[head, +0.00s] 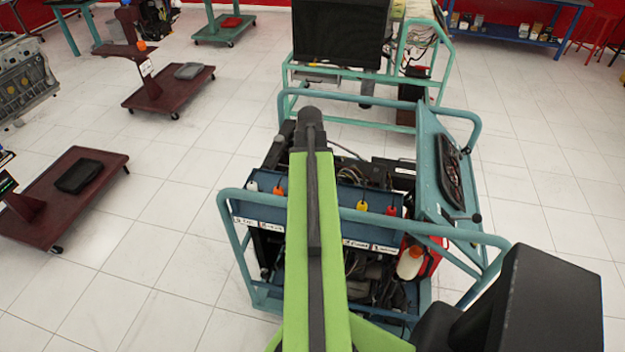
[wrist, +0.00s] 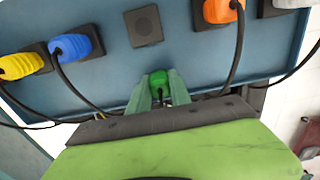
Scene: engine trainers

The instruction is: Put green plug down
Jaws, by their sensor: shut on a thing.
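The green plug (wrist: 158,82) is between the two fingertips of my gripper (wrist: 159,90) in the wrist view, and my gripper is shut on it. Its lower part is hidden by the fingers. Behind it is a blue panel (wrist: 110,65) with a row of dark square sockets. The empty socket (wrist: 143,27) is above the plug in the picture, with a gap between them. In the head view my green arm covers the middle of the blue panel (head: 330,198), and I cannot make out the gripper or the green plug there.
In the wrist view, yellow (wrist: 20,66), blue (wrist: 75,47) and orange (wrist: 219,10) plugs with black cables sit in sockets on the panel. A teal tube frame (head: 232,228) surrounds the engine trainer. Tiled floor (head: 150,255) is clear to the left.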

